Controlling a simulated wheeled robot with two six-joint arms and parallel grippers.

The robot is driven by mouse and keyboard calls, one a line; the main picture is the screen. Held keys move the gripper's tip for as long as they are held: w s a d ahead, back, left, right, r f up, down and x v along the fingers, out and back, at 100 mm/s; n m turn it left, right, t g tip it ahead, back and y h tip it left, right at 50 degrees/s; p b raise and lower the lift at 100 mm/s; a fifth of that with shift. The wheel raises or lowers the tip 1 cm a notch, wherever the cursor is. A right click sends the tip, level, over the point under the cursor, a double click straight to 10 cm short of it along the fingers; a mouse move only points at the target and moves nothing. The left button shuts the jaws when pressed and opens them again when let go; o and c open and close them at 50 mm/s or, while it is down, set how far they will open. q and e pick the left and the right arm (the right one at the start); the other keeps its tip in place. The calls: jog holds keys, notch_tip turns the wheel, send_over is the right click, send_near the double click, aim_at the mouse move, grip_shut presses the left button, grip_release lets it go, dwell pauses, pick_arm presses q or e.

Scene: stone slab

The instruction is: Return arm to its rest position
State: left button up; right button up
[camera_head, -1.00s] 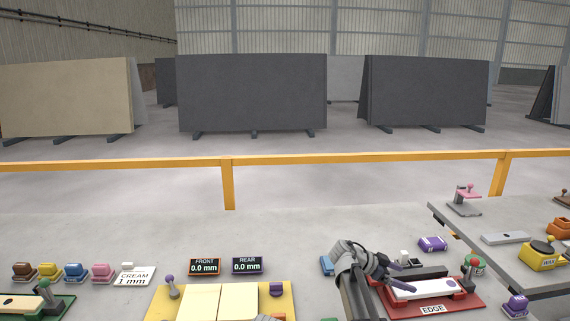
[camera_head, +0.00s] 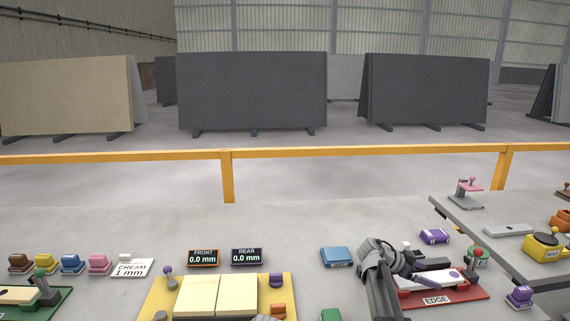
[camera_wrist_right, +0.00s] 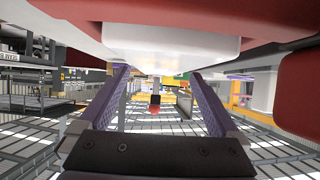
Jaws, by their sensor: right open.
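My right arm comes up from the bottom edge in the head view, and its gripper (camera_head: 432,276) is over the red EDGE fixture (camera_head: 438,298), which bears a pale bar. The fingers point right and partly hide the bar; I cannot tell the gap between them and it. In the right wrist view the two purple fingers of this gripper (camera_wrist_right: 164,80) are spread with nothing between them. A white and red body (camera_wrist_right: 165,45) fills the top of that view, close above the fingers. My left gripper is not in view.
A blue block (camera_head: 337,256) sits left of the right wrist and a purple block (camera_head: 434,236) behind it. A yellow board (camera_head: 160,296) with cream slabs is at front centre. A raised grey shelf (camera_head: 480,237) stands at right. The back middle of the bench is clear.

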notch_tip(320, 180, up, 10)
jog(key=p, duration=0.9)
jog(key=s+a+n+t+y, duration=0.1)
jog(key=a+n+t, duration=0.2)
jog(key=a, duration=0.8)
jog(key=s+a+f+n+t+y+b, duration=0.1)
jog(key=s+a+n+t, duration=0.1)
jog(key=a, duration=1)
jog(key=shift+s+f+n+t, duration=0.15)
jog(key=shift+n+t, duration=0.55)
